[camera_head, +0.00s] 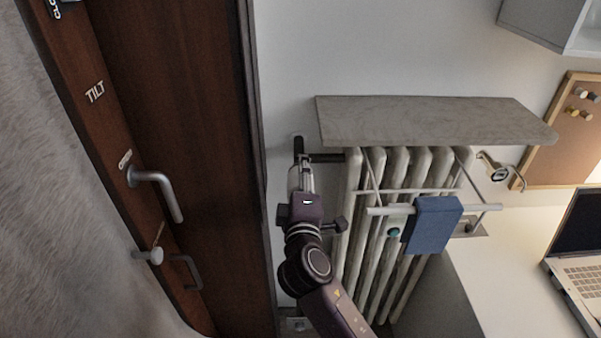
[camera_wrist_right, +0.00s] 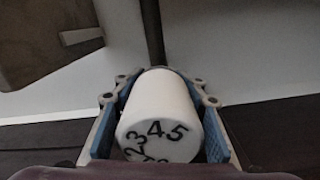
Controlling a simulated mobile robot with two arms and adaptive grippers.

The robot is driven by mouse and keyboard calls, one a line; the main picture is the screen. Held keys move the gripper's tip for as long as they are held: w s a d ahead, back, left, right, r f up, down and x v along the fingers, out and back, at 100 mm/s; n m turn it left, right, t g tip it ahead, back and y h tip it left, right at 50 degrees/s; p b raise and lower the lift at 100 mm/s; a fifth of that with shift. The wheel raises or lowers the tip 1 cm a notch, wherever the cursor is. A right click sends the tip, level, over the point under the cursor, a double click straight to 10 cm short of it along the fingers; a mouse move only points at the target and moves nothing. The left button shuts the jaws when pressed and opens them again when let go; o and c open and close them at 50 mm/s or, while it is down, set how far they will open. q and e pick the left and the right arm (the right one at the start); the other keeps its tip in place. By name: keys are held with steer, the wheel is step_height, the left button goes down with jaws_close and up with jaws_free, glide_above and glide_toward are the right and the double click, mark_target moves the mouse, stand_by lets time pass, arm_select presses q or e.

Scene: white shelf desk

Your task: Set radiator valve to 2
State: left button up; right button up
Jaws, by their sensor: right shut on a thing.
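The radiator valve knob (camera_wrist_right: 160,115) is a white cylinder in the right wrist view, with dark numbers on its end face. The 4 and 5 are near the top, the 3 is at the upper left and the 2 is lower left; lower digits are cut off. I cannot see a pointer mark. My right gripper (camera_wrist_right: 163,112) is shut on the knob, with a blue-padded finger on each side. In the head view my right gripper (camera_head: 302,178) is at the left end of the radiator (camera_head: 395,185), mostly hiding the knob. My left gripper is not in view.
A grey shelf (camera_head: 430,120) is above the radiator. A rack (camera_head: 480,208) with a blue cloth (camera_head: 432,225) hangs in front of it. A dark wooden door or window frame (camera_head: 190,110) with a handle (camera_head: 160,190) is to the left. A desk with a laptop (camera_head: 580,275) is at right.

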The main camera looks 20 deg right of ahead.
steer(key=shift+f, duration=0.15)
steer(key=o, duration=1.3)
steer(key=shift+c, duration=0.2)
steer(key=v, duration=1.2)
